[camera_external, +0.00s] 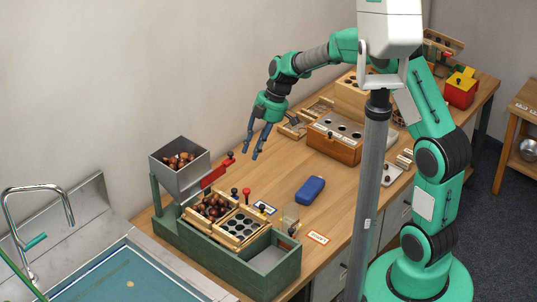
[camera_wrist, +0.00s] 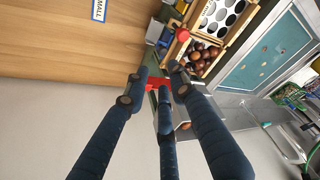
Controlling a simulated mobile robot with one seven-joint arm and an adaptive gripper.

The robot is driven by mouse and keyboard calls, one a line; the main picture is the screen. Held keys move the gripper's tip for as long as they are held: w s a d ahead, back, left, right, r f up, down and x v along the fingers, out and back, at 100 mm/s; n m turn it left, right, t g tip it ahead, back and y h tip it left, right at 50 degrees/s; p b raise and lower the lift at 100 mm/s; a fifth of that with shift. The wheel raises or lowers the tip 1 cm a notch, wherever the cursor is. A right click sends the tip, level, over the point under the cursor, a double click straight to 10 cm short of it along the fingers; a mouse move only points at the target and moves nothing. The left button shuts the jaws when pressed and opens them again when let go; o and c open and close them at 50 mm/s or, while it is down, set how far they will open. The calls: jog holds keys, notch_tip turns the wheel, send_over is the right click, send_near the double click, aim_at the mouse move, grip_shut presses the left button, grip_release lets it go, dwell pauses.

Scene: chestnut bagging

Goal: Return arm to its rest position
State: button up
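My gripper (camera_external: 257,143) hangs from my green arm above the back of the wooden table, with its dark blue fingers pointing down. It is up and to the right of the grey hopper of chestnuts (camera_external: 181,162) and touches nothing. In the wrist view my gripper (camera_wrist: 161,97) shows its fingers spread apart with no object held. The red handle (camera_wrist: 157,83) of the hopper shows behind the fingertips there. It lies lower than the fingers and apart from them in the external view.
A green stand (camera_external: 245,270) holds a wooden tray with chestnuts (camera_external: 211,207) and a holed plate (camera_external: 238,228). A blue case (camera_external: 310,190) lies on the table (camera_external: 270,175). A wooden box with holes (camera_external: 333,138) stands behind. A sink (camera_external: 110,275) is at left.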

jog(key=s+d+r+m+t+h, duration=0.15)
jog(key=d+r+m, duration=0.35)
jog(key=d+r, duration=0.5)
jog(key=s+d+r+m+t+y, duration=0.1)
jog(key=s+d+r+m+t, duration=0.15)
jog(key=d+r+m, duration=0.75)
jog(key=s+d+m+t+h, duration=0.1)
jog(key=s+d+m+h, duration=0.1)
jog(key=s+d, duration=0.6)
jog(key=s+d+m+t+h, duration=0.1)
jog(key=s+d+m, duration=0.3)
jog(key=s+d, duration=0.5)
jog(key=d+t, duration=0.1)
jog(key=d, duration=0.6)
jog(key=shift+s+r+m+h, duration=0.2)
jog(key=shift+r+m+h, duration=0.1)
jog(key=shift+m+h, duration=0.1)
